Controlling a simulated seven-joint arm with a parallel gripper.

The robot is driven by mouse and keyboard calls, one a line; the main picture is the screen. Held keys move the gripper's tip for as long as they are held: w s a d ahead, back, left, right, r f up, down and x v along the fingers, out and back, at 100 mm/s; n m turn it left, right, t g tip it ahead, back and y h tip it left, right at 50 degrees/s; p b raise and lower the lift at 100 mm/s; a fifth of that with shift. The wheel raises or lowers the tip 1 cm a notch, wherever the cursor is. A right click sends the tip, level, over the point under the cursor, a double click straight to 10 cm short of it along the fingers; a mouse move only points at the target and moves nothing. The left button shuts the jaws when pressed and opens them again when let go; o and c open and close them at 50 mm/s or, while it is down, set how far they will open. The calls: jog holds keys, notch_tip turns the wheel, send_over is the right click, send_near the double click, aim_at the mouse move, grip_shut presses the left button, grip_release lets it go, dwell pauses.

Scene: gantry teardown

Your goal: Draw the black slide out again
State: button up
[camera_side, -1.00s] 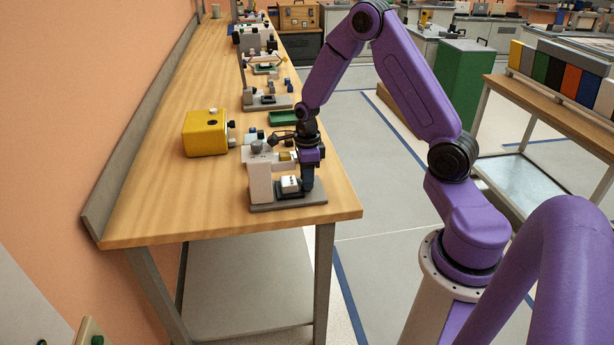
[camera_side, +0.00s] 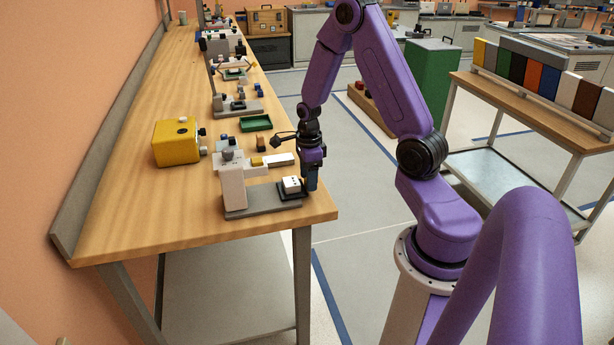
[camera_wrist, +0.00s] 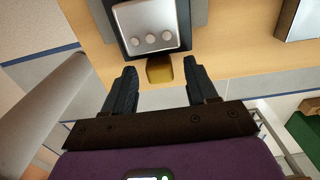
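The black slide (camera_side: 290,195) carries a white block with round dimples (camera_side: 292,185) and sits at the right end of the grey base of a small press-like fixture (camera_side: 233,185). In the wrist view the dark slide (camera_wrist: 183,12) and the dimpled block (camera_wrist: 150,25) show at the top. A yellow-brown knob (camera_wrist: 159,69) sticks out of the slide's near edge. My gripper (camera_wrist: 161,72) is open, its fingertips on either side of the knob with a visible gap at each side. In the side view my gripper (camera_side: 311,185) is just right of the slide, by the bench edge.
A yellow box (camera_side: 176,145) stands behind left of the fixture. A green tray (camera_side: 256,123) and several small blocks lie farther back, with another fixture (camera_side: 238,106) beyond. The bench's front left is clear. To the right of the bench edge is open floor.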

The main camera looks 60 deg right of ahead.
notch_tip(320, 180, up, 18)
jog(key=shift+f, duration=0.25)
dwell(0.6)
jog(key=s+a+n, duration=0.3)
jog(key=a+n, duration=0.6)
jog(key=n, duration=0.1)
jog(key=s+a+n, duration=0.4)
jog(key=a+n, duration=0.5)
jog(key=s+a+n, duration=0.3)
jog(key=s+n, duration=0.4)
jog(key=n, duration=0.3)
jog(key=s+a+f+n, duration=0.1)
jog(key=s+a+n, duration=0.2)
jog(key=s+n, duration=0.4)
jog(key=shift+s+n, duration=0.35)
jog(key=shift+n, duration=1.45)
jog(key=shift+f, duration=0.1)
